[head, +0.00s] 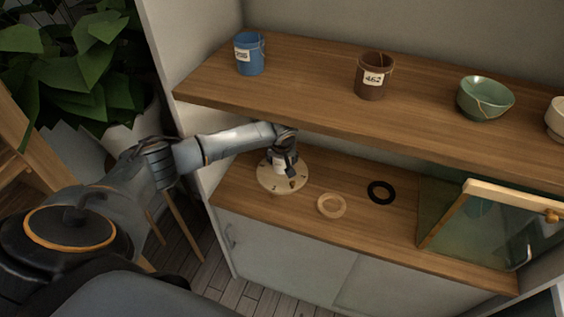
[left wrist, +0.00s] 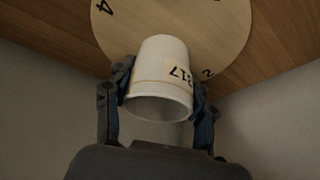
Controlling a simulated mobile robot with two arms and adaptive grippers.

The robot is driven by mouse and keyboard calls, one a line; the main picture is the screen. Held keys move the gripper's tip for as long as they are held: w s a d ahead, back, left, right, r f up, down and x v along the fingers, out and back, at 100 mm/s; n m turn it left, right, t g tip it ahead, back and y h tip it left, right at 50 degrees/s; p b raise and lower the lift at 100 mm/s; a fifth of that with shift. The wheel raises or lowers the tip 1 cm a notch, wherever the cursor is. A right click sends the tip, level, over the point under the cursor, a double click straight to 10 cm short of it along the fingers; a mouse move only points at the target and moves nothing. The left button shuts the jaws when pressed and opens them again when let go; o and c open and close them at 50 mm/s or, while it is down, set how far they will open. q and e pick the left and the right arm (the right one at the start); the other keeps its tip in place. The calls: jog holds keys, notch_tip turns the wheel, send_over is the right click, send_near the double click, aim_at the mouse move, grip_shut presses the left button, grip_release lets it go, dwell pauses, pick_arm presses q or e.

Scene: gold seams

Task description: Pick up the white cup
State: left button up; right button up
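The white cup (left wrist: 160,75) stands on a round wooden disc with black numbers (left wrist: 222,28) and carries a label reading 217. In the head view the cup (head: 279,163) is partly hidden by my gripper, and the disc (head: 268,184) lies at the left of the lower shelf. My left gripper (left wrist: 163,88) has one finger on each side of the cup, both seemingly against its wall. It also shows in the head view (head: 284,151). I cannot see a gap between cup and disc. My right gripper is not in view.
The upper shelf (head: 300,92) overhangs close above my left gripper. It bears a blue cup (head: 249,58), a brown cup (head: 370,82) and a green bowl (head: 484,100). A wooden ring (head: 331,213), a black ring (head: 391,192) and a wood-framed glass panel (head: 498,194) are to the right.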

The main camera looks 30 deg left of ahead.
pick_arm(q)
jog(key=shift+c, duration=1.4)
